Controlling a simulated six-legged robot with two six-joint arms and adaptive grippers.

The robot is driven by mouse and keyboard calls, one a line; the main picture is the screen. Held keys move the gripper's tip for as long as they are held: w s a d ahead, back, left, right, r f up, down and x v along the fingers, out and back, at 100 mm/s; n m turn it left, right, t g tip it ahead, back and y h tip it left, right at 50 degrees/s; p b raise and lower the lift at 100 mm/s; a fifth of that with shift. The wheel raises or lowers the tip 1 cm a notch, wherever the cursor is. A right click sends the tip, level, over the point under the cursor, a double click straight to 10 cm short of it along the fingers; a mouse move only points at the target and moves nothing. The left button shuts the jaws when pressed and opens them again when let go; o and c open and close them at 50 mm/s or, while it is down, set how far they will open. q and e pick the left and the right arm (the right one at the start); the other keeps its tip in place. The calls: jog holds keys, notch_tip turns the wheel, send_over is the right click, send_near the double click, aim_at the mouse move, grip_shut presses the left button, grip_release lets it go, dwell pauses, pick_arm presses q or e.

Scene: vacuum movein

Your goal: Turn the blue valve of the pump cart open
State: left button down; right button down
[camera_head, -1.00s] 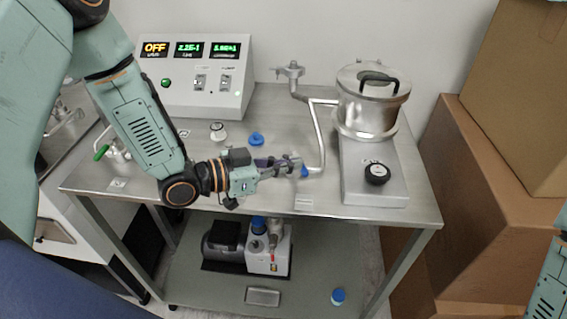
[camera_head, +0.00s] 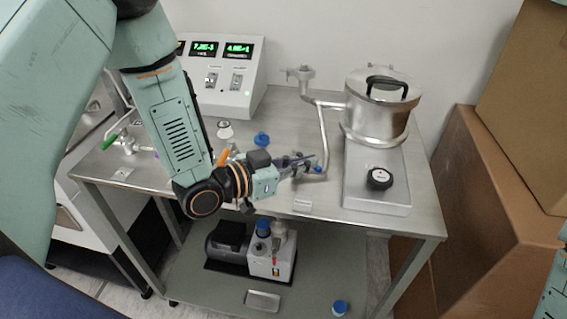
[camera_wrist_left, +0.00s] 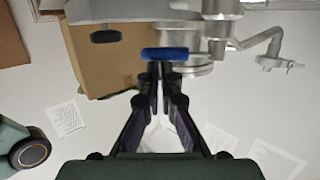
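The blue valve handle (camera_head: 318,169) sits on the metal pipe that runs from the chamber to the front of the pump cart's top (camera_head: 275,183). In the left wrist view it is a short blue bar (camera_wrist_left: 165,54) lying across, just beyond my fingertips. My left gripper (camera_head: 308,161) reaches from the left and is right beside the handle. In the left wrist view its fingers (camera_wrist_left: 161,72) are drawn together, with a narrow gap at the tips. Whether they touch the handle is unclear. My right gripper is out of view; only a bit of my right arm shows.
A metal chamber (camera_head: 378,112) with a black-knobbed base stands at the right. A control box (camera_head: 229,92) with green displays stands at the back left. A loose blue cap (camera_head: 261,139) lies on the top. A pump (camera_head: 268,262) sits on the lower shelf. Cardboard boxes (camera_head: 487,190) stand at the right.

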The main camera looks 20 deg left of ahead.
pick_arm(q)
jog(key=shift+w+d+f+n+t+y, duration=0.1)
jog(key=shift+d+f+n+t+y, duration=0.2)
jog(key=shift+n+y, duration=0.35)
jog(key=shift+w+d+f+n+t+y, duration=0.1)
jog(key=shift+d+n+t+y, duration=0.35)
jog(key=shift+y, duration=0.3)
jog(key=shift+a, duration=0.1)
jog(key=shift+w, duration=0.15)
jog(key=shift+w+d, duration=0.25)
jog(key=shift+d, duration=0.1)
jog(key=shift+r, duration=0.15)
dwell(0.5)
